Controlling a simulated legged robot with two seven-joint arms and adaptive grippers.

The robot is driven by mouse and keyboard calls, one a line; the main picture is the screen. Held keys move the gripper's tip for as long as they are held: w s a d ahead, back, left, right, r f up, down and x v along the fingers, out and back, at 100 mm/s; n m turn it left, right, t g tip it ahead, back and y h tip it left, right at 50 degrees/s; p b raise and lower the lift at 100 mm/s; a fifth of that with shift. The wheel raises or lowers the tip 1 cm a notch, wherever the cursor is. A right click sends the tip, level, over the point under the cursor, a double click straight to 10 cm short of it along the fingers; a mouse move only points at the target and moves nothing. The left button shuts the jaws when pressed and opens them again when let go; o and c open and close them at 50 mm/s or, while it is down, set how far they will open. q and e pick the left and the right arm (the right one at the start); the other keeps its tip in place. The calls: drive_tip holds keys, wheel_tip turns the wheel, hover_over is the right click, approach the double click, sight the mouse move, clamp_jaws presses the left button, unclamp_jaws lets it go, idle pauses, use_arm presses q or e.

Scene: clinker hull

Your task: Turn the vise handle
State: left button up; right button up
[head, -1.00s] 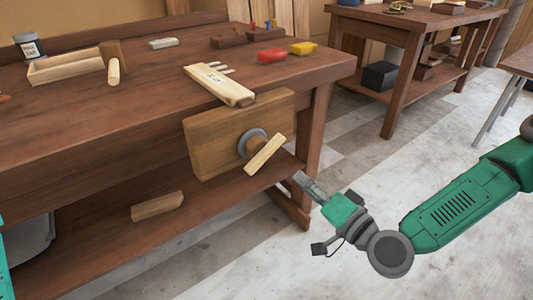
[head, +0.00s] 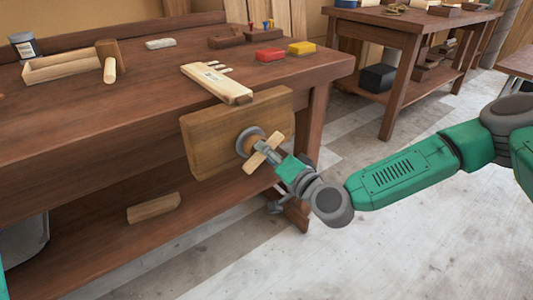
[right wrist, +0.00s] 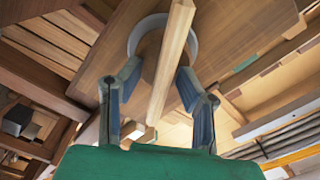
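The vise has a thick wooden jaw (head: 208,140) on the front of the workbench. A grey round collar (head: 241,143) sits on its face, with a pale wooden bar handle (head: 254,163) slanting across it. My right gripper (head: 265,149) reaches up to the handle and partly covers it. In the right wrist view, the fingers of my right gripper (right wrist: 158,80) stand apart on either side of the handle (right wrist: 172,50). Gaps show between the bar and both fingers. The gripper is open around the handle. My left gripper is not in view.
On the workbench (head: 130,100) are a slotted wooden piece (head: 218,82) above the vise, a wooden tray (head: 62,66), and red (head: 270,55) and yellow (head: 301,48) blocks. A wood block (head: 153,207) lies on the lower shelf. The floor at right is clear.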

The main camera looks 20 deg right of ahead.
drive_tip(key=shift+c, duration=0.5)
clamp_jaws()
